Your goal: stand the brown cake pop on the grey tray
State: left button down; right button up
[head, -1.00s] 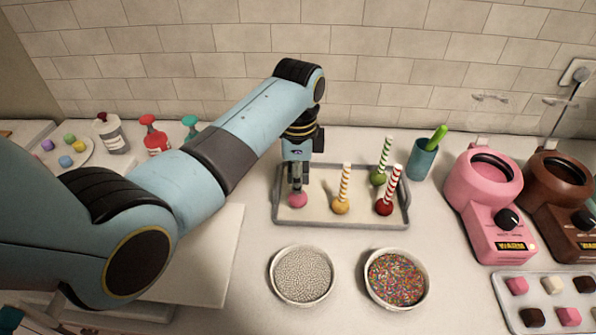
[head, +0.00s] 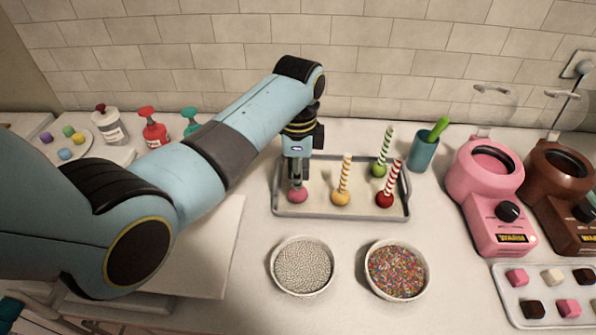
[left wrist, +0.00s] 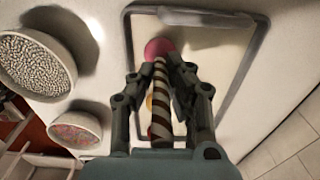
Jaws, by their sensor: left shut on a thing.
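My left gripper (head: 297,180) is shut on the brown-and-cream striped stick of a cake pop (left wrist: 159,85). Its ball is pink in both views (head: 298,195); only the stick has brown. The pop is upright, ball down, over the left part of the grey tray (head: 330,214). The ball is at or very near the tray surface; I cannot tell whether it touches. A yellow pop (head: 341,198), a red pop (head: 385,199) and a green pop (head: 379,170) stand on the tray to the right. My right gripper is not in view.
A bowl of silver beads (head: 302,266) and a bowl of coloured sprinkles (head: 397,270) stand in front of the tray. A teal cup (head: 423,153), a pink melter (head: 487,195) and a brown melter (head: 560,190) are to the right. Bottles (head: 153,130) stand at the left.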

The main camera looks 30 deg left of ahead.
pick_arm(q)
jog(key=shift+f, duration=0.1)
jog(key=c, duration=1.3)
grip_release()
jog(key=shift+o, duration=0.2)
